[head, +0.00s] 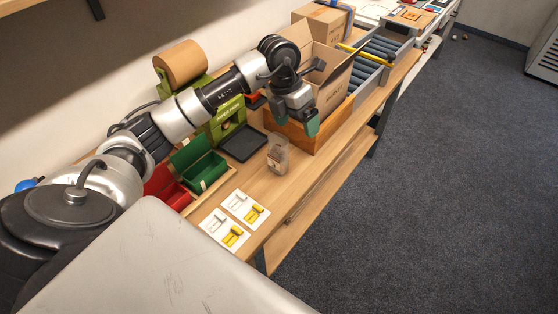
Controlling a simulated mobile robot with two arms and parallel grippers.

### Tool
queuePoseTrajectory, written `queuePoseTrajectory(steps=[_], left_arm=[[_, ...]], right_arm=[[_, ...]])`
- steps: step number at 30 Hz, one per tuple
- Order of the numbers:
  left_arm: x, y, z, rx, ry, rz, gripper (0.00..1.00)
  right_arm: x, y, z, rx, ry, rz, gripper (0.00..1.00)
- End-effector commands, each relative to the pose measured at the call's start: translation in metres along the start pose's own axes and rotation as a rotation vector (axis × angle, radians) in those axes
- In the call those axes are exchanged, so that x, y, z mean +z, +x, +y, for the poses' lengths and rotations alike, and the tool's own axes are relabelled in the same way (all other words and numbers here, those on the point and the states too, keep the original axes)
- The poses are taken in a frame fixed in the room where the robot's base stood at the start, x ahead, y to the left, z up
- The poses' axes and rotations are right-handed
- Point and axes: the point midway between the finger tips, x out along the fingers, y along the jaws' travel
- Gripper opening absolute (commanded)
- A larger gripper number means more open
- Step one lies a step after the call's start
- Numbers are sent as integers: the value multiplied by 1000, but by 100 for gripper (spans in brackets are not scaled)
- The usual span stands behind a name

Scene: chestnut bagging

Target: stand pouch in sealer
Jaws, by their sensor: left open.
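A small clear pouch or jar with brownish contents (278,156) stands upright on the wooden bench, near its front edge. A green machine with pale lettering (229,120) stands behind it against the wall side; it may be the sealer, but I cannot tell for sure. My left gripper (296,122) is open, with dark green fingertips pointing down. In the picture it is above and to the right of the clear pouch, in front of the cardboard box, and appears empty. My left arm crosses in front of the green machine and hides part of it. My right gripper is out of view.
A black flat plate (243,143) lies beside the pouch. Red (166,187) and green (205,172) bins and picture cards (236,219) are nearer. A brown roll (181,63) stands behind.

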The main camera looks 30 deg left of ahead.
Motion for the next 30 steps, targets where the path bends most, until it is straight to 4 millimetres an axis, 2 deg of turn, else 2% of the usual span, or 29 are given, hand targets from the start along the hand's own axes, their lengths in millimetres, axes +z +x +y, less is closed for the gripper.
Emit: queuePoseTrajectory(steps=[1,3,7,15,23,27,30], left_arm=[[0,-8,17,96,-26,18,89],[-1,-16,34,197,-59,43,89],[-4,-19,49,279,-92,66,89],[-8,19,60,282,-94,70,89],[-9,39,66,280,-93,69,89],[-11,60,71,279,-93,69,89],[-11,73,75,280,-92,66,89]], right_arm=[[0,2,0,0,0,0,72],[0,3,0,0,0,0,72],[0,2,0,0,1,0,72],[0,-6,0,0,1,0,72],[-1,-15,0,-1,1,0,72],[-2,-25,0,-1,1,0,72],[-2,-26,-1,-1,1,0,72]])
